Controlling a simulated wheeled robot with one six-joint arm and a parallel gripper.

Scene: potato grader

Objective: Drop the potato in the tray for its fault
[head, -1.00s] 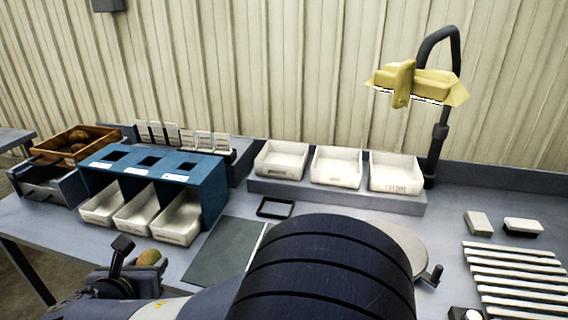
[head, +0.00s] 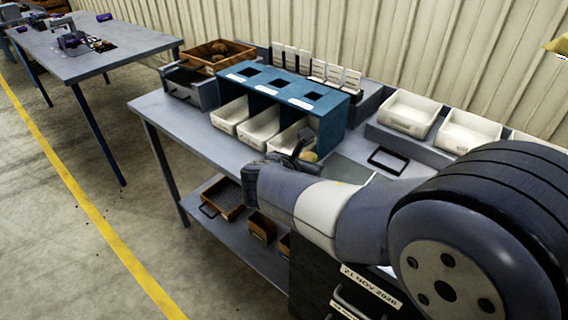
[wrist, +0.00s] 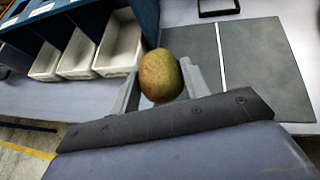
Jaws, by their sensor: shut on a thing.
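My gripper (wrist: 161,82) is shut on a potato (wrist: 161,74), brown with a greenish tint, held between its two fingers. In the head view the potato (head: 308,157) shows beside my gripper (head: 302,150), in front of the right-hand tray of the blue sorter. Three white trays stand in the sorter's bays: left (head: 229,116), middle (head: 258,128) and right (head: 287,138). In the wrist view the right tray (wrist: 120,46) is just beyond the potato, to its upper left. White labels sit above the bays, too small to read.
More white trays (head: 409,114) stand on a raised shelf at the back right. A dark mat (wrist: 262,70) lies right of the potato. A second table (head: 95,50) stands far left.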

